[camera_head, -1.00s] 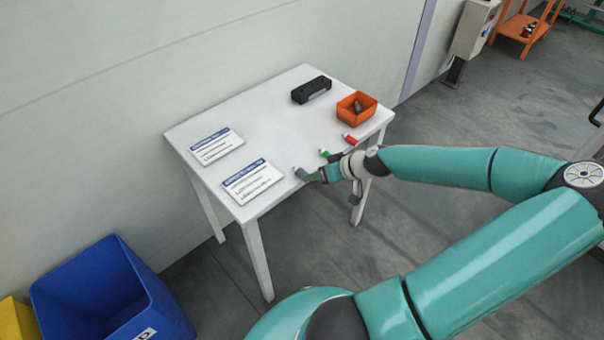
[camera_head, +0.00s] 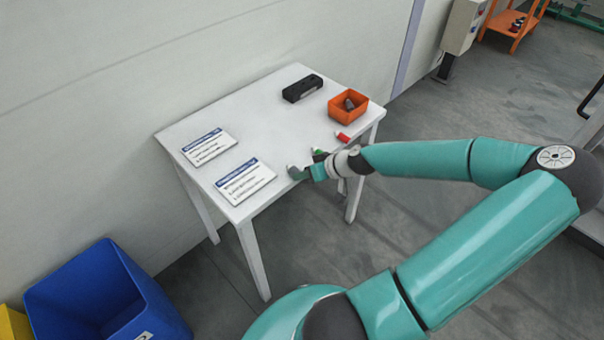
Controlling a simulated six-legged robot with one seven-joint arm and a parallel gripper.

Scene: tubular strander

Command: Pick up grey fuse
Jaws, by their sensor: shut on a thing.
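My gripper (camera_head: 302,174) is at the front edge of the white table (camera_head: 262,122), reaching in from the right. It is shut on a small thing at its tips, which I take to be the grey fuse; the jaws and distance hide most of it. A light end (camera_head: 291,168) shows just beside the fingertips. A green fuse (camera_head: 318,153) lies right behind my gripper, partly hidden by it. A red fuse (camera_head: 342,136) lies farther right along the same edge.
An orange bin (camera_head: 347,113) with a dark grey thing inside stands at the table's right corner. A black block (camera_head: 302,88) lies at the back. Two printed cards (camera_head: 245,181) lie on the left. A blue bin (camera_head: 88,290) stands on the floor.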

